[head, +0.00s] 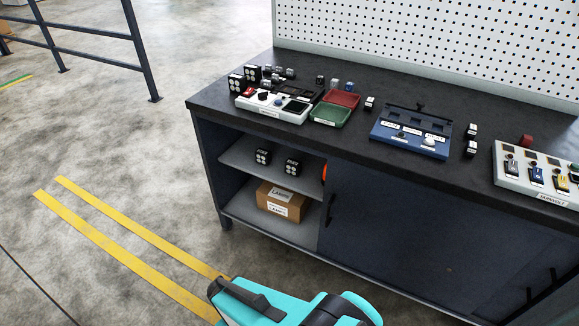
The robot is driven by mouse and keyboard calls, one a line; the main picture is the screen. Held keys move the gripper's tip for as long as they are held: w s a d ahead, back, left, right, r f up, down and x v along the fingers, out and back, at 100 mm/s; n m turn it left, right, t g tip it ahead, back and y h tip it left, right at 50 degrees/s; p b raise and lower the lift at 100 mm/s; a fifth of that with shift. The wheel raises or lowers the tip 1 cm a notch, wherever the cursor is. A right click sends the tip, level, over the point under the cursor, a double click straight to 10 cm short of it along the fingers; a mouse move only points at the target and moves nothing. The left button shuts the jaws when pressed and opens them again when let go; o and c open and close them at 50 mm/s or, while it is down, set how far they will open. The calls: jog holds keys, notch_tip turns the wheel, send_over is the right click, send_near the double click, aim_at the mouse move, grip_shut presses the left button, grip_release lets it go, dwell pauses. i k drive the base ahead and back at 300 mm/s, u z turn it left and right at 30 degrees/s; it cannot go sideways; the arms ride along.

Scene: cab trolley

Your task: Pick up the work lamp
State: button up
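Two small black cube-shaped items with pale round spots on the front, which look like work lamps, stand on the upper shelf of the open cabinet bay: one on the left (263,156) and one on the right (293,167). Similar black cubes stand on the bench top at its left end, one in front (236,83) and one behind (252,73). I cannot tell which one is the task's lamp. Teal and black parts of my own arm show at the bottom edge, well apart from the shelf. My gripper's fingers are not in view.
A cardboard box (284,201) sits on the lower shelf. The dark bench top (350,100) carries a white tray (272,106), green tray (331,115), red tray (342,98) and blue tray (410,131). A closed door (400,220) adjoins the open bay.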

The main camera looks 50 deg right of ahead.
aim_at(292, 168)
jog(key=i, duration=0.9)
